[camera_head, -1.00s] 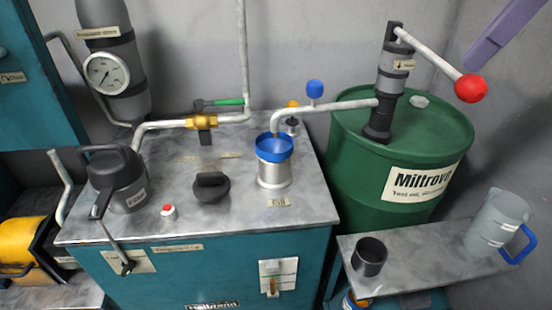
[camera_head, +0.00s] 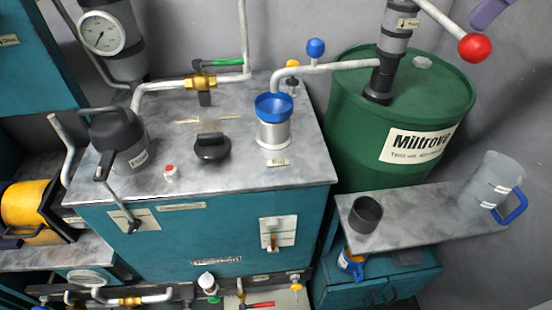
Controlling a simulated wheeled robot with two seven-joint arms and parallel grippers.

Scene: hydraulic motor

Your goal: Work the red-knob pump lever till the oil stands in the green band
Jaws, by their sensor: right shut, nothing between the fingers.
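The red knob (camera_head: 475,47) sits at the end of a pale lever (camera_head: 440,16) that slopes down to the right. The lever leaves the grey pump (camera_head: 384,72) on the green drum (camera_head: 400,165), and its upper pivot is cut off by the top edge. A pale spout (camera_head: 340,67) runs left from the pump into a blue funnel (camera_head: 273,106) on a metal cup. I cannot make out an oil level or a green band. My right gripper (camera_head: 487,12), lavender, is shut and empty beyond the knob, apart from it and mostly cut off. My left gripper is not in view.
A grey-topped teal cabinet (camera_head: 230,180) carries a dark can (camera_head: 117,140), a black cap (camera_head: 211,147) and a brass valve (camera_head: 200,83). A dial gauge (camera_head: 101,33) is at upper left. A shelf (camera_head: 410,225) at right bears a dark cup (camera_head: 365,214) and a clear jug (camera_head: 490,185).

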